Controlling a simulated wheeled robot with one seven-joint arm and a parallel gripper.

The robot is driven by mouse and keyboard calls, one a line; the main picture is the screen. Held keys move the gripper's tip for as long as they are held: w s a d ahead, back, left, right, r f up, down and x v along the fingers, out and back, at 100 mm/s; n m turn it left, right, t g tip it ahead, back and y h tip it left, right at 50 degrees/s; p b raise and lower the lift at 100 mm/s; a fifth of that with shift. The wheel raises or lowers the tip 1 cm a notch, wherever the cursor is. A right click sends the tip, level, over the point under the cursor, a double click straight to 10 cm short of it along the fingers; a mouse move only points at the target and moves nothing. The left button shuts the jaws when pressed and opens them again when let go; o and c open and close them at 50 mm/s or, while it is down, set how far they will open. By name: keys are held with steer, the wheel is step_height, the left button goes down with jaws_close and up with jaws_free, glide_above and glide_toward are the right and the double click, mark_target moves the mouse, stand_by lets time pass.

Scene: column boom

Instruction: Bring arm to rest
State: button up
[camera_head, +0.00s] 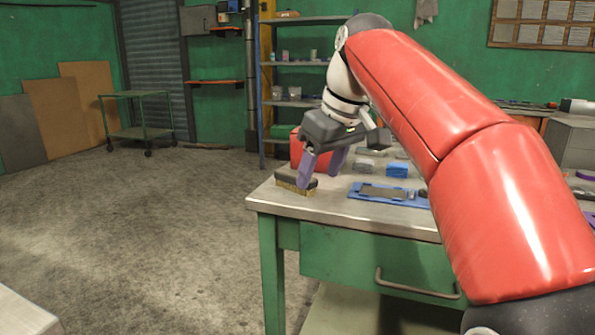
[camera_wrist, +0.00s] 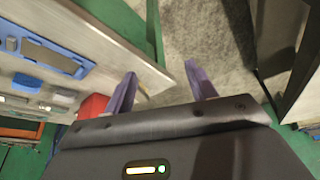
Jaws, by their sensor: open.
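My gripper (camera_head: 322,165) is at the end of my red arm, near the left corner of the workbench (camera_head: 345,212). Its two purple fingers are apart with nothing between them. A brush-like block (camera_head: 292,182), dark on top with a tan lower part, lies on the bench corner by the nearer fingertip. I cannot tell whether they touch. In the wrist view the open fingers (camera_wrist: 165,88) point past the bench edge toward the grey floor.
A blue tray (camera_head: 365,196), blue block (camera_head: 397,169) and red bin (camera_head: 297,150) are on the bench. Shelves (camera_head: 300,62) stand behind it. A green cart (camera_head: 137,132) stands at the back left. The floor (camera_head: 140,235) left of the bench is clear.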

steer(key=s+d+f+m+t+h, duration=0.1)
steer(key=s+d+f+m, duration=0.3)
steer(key=s+f, duration=0.7)
steer(key=s+d+f+m+t+h, duration=0.1)
steer(key=s+d+f+m, duration=0.3)
steer(key=s+d+f, duration=0.3)
steer(key=s+f, duration=0.3)
steer(key=f, duration=0.4)
steer(key=shift+s+d+f+h, duration=0.2)
steer(key=shift+s+h, duration=0.15)
steer(key=shift+h, duration=0.05)
steer(key=shift+o, duration=0.4)
